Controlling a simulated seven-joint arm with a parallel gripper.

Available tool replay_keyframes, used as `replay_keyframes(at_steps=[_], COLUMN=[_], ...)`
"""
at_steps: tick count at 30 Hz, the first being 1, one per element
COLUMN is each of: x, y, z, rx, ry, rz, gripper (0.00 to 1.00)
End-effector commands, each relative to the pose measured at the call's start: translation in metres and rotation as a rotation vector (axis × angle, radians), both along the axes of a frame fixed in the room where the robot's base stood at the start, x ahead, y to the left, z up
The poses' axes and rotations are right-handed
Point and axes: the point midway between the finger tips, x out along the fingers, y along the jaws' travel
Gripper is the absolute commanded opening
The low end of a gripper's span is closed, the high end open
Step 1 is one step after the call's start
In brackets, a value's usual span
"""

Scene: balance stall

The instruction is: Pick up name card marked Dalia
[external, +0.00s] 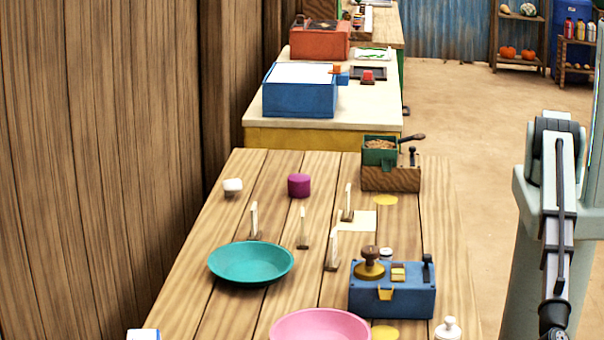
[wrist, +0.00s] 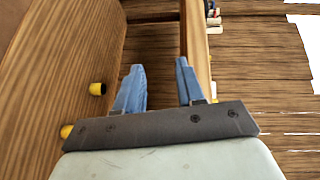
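Several thin white cards in small brown stands are on the wooden table in the external view: a left card (external: 254,219), a small middle card (external: 303,222), a right rear card (external: 348,198) and a right front card (external: 333,246). They stand nearly edge-on, so no names are readable and I cannot tell which is Dalia's. My gripper (wrist: 159,88) shows in the wrist view with its two blue fingers apart and nothing between them. No card is recognisable in that view. In the external view my arm is at the right, and the gripper is out of sight.
A teal plate (external: 251,263), pink plate (external: 320,326), blue box with a brown knob (external: 392,292), purple cylinder (external: 299,186) and green-and-wood grinder (external: 390,168) surround the cards. A plank wall (external: 100,150) borders the left. Yellow cylinders (wrist: 97,89) show in the wrist view.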

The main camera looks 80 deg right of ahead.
Motion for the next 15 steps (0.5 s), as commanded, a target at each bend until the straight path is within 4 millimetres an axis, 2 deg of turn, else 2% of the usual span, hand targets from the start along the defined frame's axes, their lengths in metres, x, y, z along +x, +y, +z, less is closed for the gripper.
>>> replay_keyframes(at_steps=[1, 4, 7, 11, 15], x=[-0.016, -0.036, -0.047, -0.048, -0.032], y=[0.021, 0.046, 0.065, 0.082, 0.093], z=[0.020, 0.054, 0.083, 0.119, 0.158], rx=[0.044, 0.118, 0.180, 0.245, 0.303], ry=[0.031, 0.108, 0.184, 0.278, 0.374], rz=[0.004, 0.005, 0.016, 0.042, 0.088], gripper=[0.38, 0.38, 0.38, 0.38, 0.38])
